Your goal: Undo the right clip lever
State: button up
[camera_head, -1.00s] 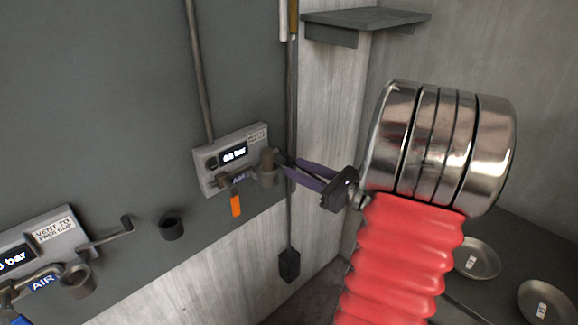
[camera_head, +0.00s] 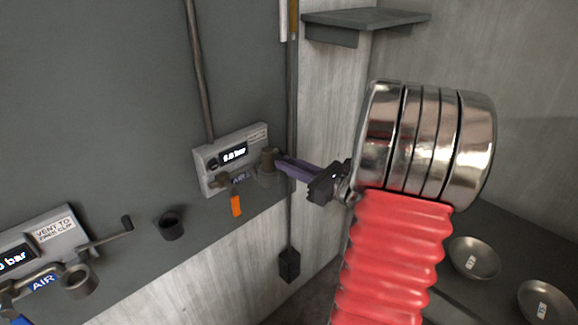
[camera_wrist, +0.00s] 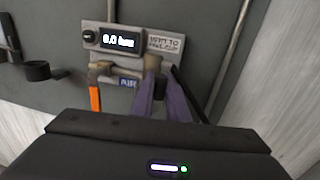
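The right panel unit (camera_head: 232,158) has a "6.0 bar" display, an orange handle (camera_head: 236,206), an AIR label and a round brown-grey clip cup (camera_head: 268,160). The unit also shows in the wrist view (camera_wrist: 130,40), with its cup (camera_wrist: 153,64) straight ahead. A dark bar (camera_wrist: 188,95), perhaps the right clip lever, slants down just right of my fingers. My gripper (camera_head: 279,164) has purple fingers with tips at or just in front of the cup. In the wrist view the fingers (camera_wrist: 158,82) stand apart with a narrow gap. Contact with the lever cannot be made out.
A left panel unit (camera_head: 40,245) has its own lever (camera_head: 108,236) and cup. A black holder (camera_head: 171,225) sits between the units. A vertical pipe (camera_head: 291,130) runs close right of my gripper. A shelf (camera_head: 366,18) is above; metal bowls (camera_head: 474,258) lie at lower right.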

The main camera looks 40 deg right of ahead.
grip_shut()
jog(key=shift+a, duration=0.1)
